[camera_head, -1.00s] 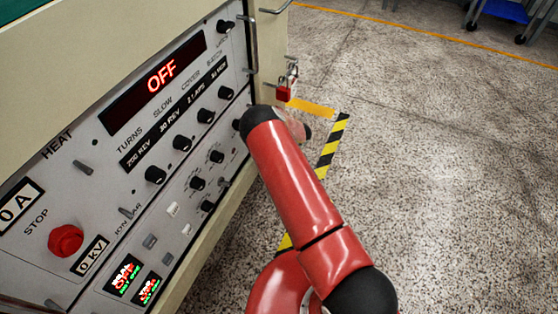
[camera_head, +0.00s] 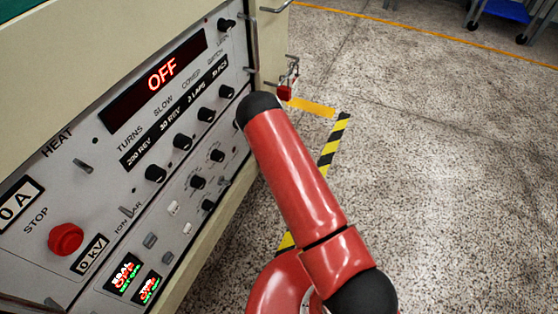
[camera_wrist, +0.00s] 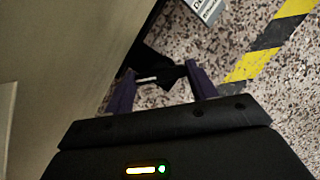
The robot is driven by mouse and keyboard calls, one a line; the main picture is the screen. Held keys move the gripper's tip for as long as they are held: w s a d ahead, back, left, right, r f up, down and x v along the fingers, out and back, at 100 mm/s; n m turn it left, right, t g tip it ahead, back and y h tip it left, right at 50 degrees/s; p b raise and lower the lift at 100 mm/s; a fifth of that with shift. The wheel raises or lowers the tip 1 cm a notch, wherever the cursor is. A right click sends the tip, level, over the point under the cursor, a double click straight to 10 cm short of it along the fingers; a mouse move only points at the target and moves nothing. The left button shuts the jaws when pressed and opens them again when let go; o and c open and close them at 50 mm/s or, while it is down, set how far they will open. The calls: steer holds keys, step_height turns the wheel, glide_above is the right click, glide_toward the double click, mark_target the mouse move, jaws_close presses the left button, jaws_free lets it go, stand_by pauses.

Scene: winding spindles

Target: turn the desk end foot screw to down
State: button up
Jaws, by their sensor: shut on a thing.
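My gripper (camera_wrist: 158,76) shows in the wrist view, its two purple fingers on either side of a dark, angular part with a short pale metal strip. This part sits low beside the cabinet's edge and looks like the foot screw (camera_wrist: 160,66), but it is dark and partly hidden by the fingers. The fingers are closed on it. In the head view my red arm covers the area beside the cabinet, and neither my gripper nor the foot screw can be seen there. Which way the screw is turned cannot be told.
The control cabinet (camera_head: 88,135), with knobs, a red stop button (camera_head: 66,239) and an OFF display (camera_head: 152,80), stands at left. A red padlock (camera_head: 285,92) hangs at its corner. Yellow-black tape (camera_head: 330,148) marks the speckled floor, which is open to the right.

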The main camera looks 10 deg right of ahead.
steer(key=shift+m+h+p, duration=0.4)
steer(key=shift+m+h, duration=0.2)
steer(key=shift+m, duration=1)
steer(key=o, duration=1)
steer(key=shift+a, duration=0.1)
